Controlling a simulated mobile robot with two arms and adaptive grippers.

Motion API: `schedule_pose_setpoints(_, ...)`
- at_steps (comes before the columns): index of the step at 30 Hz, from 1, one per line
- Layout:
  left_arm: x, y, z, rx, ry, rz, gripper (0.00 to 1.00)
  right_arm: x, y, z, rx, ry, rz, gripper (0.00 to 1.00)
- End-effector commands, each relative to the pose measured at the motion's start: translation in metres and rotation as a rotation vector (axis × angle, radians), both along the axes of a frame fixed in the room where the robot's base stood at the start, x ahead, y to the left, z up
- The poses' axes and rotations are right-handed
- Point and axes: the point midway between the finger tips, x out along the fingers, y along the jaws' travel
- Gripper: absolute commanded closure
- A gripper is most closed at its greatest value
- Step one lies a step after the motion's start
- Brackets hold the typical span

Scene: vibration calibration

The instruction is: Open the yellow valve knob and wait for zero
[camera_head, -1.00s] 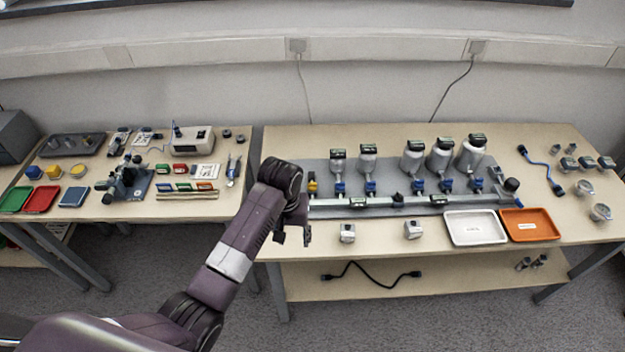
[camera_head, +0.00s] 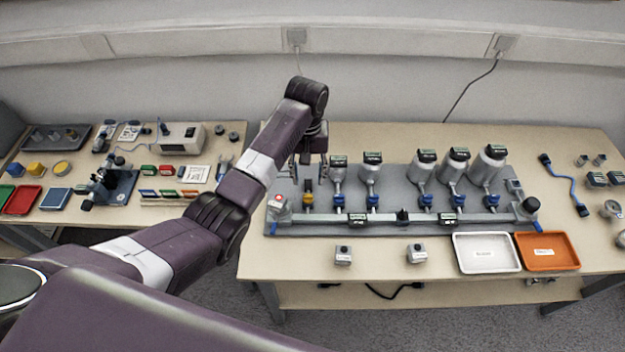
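The yellow valve knob (camera_head: 308,185) sits at the left end of the grey manifold board (camera_head: 385,185), on a short branch of the horizontal pipe. My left gripper (camera_head: 308,174) hangs just above and behind the knob, fingers pointing down. Its two fingers look spread, with nothing seen between them. I cannot tell if a finger touches the knob. Several blue valve knobs (camera_head: 373,201) stand to the right, below grey cylinders (camera_head: 424,168) with small dark displays. A display (camera_head: 358,218) sits on the pipe. No reading is legible. My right gripper is out of view.
A white tray (camera_head: 462,264) and an orange tray (camera_head: 572,262) lie at the front right. Two small grey devices (camera_head: 343,255) stand near the front edge. A blue cable (camera_head: 566,185) lies at right. The left table (camera_head: 100,216) holds a microscope and coloured trays.

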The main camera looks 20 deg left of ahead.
Motion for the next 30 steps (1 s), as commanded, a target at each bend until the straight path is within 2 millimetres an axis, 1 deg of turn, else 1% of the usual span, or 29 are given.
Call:
schedule_pose_setpoints(2,-0.001,0.000,-0.008,0.000,0.004,0.000,0.60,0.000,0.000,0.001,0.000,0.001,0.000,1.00)
schedule_pose_setpoints(4,-0.002,0.000,-0.017,0.001,0.005,0.000,0.60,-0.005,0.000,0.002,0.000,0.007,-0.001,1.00)
schedule_pose_setpoints(9,-0.002,0.000,-0.046,0.001,0.004,-0.001,0.60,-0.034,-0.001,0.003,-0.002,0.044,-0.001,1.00)
schedule_pose_setpoints(12,-0.002,0.000,-0.060,0.001,0.003,-0.001,0.60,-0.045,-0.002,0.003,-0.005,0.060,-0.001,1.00)
schedule_pose_setpoints(13,-0.002,0.000,-0.063,0.000,0.003,-0.002,0.60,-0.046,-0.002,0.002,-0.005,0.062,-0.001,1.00)
schedule_pose_setpoints(16,-0.001,0.000,-0.071,0.001,0.001,-0.001,0.60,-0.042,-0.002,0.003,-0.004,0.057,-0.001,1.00)
schedule_pose_setpoints(18,-0.001,0.000,-0.074,0.000,0.000,-0.001,0.60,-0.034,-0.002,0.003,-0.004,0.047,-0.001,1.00)
schedule_pose_setpoints(22,-0.001,0.000,-0.076,0.000,0.000,-0.001,0.60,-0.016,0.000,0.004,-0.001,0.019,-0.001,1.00)
schedule_pose_setpoints(24,-0.001,0.000,-0.076,0.000,0.000,-0.001,0.60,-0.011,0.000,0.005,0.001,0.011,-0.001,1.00)
schedule_pose_setpoints(26,-0.001,0.000,-0.076,0.000,0.000,-0.001,0.60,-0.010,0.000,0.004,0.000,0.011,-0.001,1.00)
schedule_pose_setpoints(27,-0.001,0.000,-0.076,0.000,0.000,-0.001,0.61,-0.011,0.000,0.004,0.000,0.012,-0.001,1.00)
schedule_pose_setpoints(30,-0.001,0.000,-0.076,0.000,0.000,-0.001,0.72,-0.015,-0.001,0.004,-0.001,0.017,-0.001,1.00)
